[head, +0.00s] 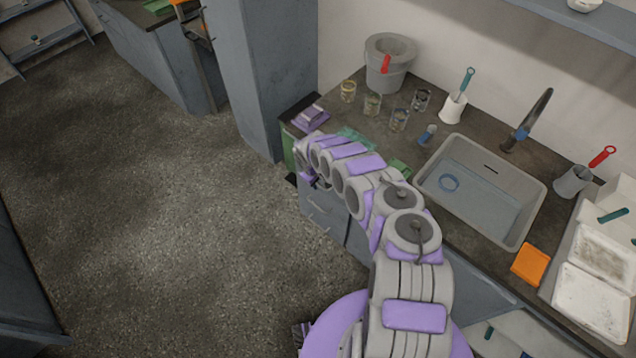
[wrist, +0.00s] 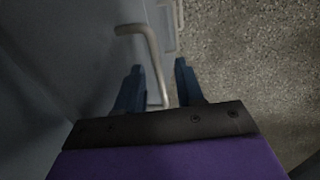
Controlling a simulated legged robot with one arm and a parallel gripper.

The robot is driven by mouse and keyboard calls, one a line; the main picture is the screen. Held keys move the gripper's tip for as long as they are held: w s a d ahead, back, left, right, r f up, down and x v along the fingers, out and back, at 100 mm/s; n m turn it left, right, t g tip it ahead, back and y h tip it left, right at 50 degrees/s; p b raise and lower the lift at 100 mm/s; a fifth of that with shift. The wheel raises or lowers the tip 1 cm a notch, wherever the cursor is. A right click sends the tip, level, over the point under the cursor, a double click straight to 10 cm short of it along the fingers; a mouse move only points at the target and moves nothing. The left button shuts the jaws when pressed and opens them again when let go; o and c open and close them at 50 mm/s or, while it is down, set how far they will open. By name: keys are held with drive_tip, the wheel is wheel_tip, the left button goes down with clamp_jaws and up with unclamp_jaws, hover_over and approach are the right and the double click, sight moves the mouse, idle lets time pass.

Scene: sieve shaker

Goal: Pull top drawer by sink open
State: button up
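The sink (head: 480,195) is set into the dark counter on the right of the head view. Below the counter is a grey cabinet with drawer fronts (head: 325,212), partly covered by my arm. In the wrist view, a bent metal bar handle (wrist: 150,58) stands out from a grey front on the left. My gripper (wrist: 160,75) has its two blue fingers apart, and the handle bar runs between them in the picture. I cannot tell whether either finger touches it. In the head view the fingers are hidden behind my arm's end, at the cabinet front.
The counter holds several glass jars (head: 373,105), a grey bucket (head: 390,62), a white holder with a brush (head: 453,108), an orange block (head: 530,264) and white trays (head: 594,300). A tall grey cabinet (head: 265,75) stands left of the counter. The floor (head: 150,220) is clear.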

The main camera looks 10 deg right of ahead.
drive_tip(key=shift+d+f, duration=0.35)
drive_tip(key=shift+d, duration=0.1)
drive_tip(key=shift+c, duration=1.1)
drive_tip(key=shift+a, duration=0.4)
clamp_jaws()
drive_tip(key=shift+d, duration=0.2)
